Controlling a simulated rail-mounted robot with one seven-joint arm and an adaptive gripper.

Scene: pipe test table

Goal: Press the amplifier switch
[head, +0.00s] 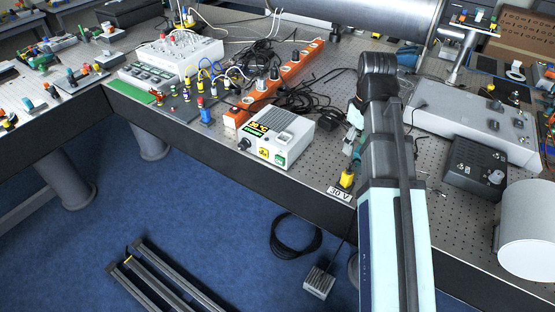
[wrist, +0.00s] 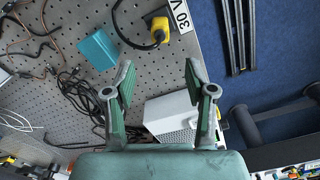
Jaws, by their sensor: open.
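The amplifier appears to be the white box (head: 278,133) with a dark-and-yellow label, near the front table edge in the head view. The switch cannot be made out there. My gripper (wrist: 159,68) is open and empty, its two green-padded fingers spread above the table. In the head view my arm mostly hides the gripper, right of the box.
An orange power strip (head: 290,71) and tangled black cables (head: 297,98) lie behind the box. A yellow plug (head: 347,178) sits by the 30 V label (head: 340,193); a teal block (wrist: 98,50) lies near the plug in the wrist view. A grey device (head: 477,120) stands right.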

